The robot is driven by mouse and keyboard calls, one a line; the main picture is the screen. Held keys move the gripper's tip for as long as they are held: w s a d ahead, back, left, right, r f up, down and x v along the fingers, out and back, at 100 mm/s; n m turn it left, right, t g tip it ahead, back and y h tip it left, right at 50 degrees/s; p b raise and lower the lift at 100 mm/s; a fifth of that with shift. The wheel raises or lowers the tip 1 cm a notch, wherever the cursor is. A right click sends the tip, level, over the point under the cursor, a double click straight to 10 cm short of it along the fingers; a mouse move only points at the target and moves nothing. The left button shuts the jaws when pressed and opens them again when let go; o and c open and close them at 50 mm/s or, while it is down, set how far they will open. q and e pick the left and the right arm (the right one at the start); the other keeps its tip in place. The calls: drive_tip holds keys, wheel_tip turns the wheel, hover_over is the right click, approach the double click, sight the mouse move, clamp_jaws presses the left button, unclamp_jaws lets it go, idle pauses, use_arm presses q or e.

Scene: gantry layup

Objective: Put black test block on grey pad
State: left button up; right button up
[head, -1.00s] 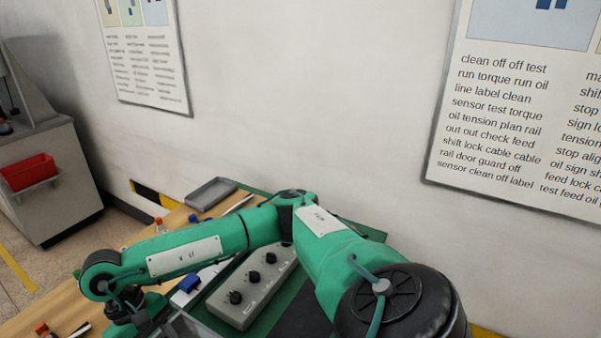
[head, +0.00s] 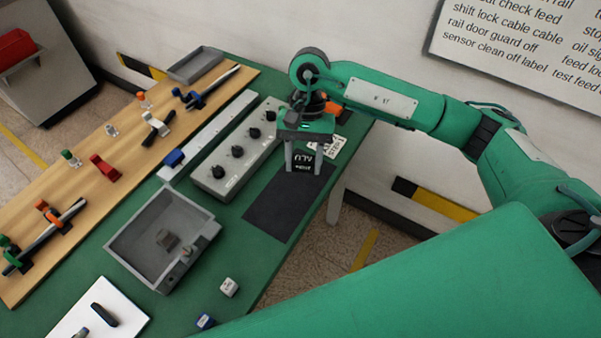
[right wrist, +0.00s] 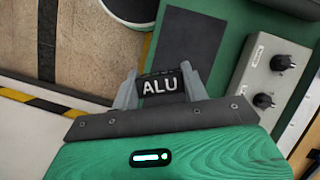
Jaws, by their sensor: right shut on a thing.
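The black test block (head: 303,161), lettered ALU in white, is between the fingers of my right gripper (head: 304,156). It also shows in the right wrist view (right wrist: 160,87), between the two fingertips of the gripper (right wrist: 159,88). The gripper is shut on it and points down. The dark grey pad (head: 275,212) lies flat and bare on the green table. In the head view the block overlaps the pad's far end; its height above the table is hard to tell. The pad also shows in the right wrist view (right wrist: 190,42), beyond the block. My left gripper is out of view.
A grey control box (head: 230,172) with several black knobs stands left of the pad. White lettered pieces (head: 332,147) lie behind the gripper. A grey bin (head: 125,243), a white cube (head: 229,287) and a blue cube (head: 205,321) are nearer. A wooden board (head: 85,190) holds clamps.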

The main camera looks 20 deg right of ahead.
wheel_tip(320, 180, up, 7)
drive_tip(key=w+a+m+t+y+p, duration=0.2)
drive_tip(key=m+t, duration=0.2)
drive_tip(key=m, duration=0.7)
drive_tip(key=m+p, duration=0.3)
hover_over(286, 192)
drive_tip(key=d, duration=0.1)
drive_tip(key=shift+t, duration=0.3)
drive_tip(key=f, duration=1.4)
drive_tip(key=shift+s+d, duration=0.15)
drive_tip(key=shift+d, duration=0.05)
wheel_tip(286, 192, down, 5)
drive_tip(key=shift+r, duration=0.1)
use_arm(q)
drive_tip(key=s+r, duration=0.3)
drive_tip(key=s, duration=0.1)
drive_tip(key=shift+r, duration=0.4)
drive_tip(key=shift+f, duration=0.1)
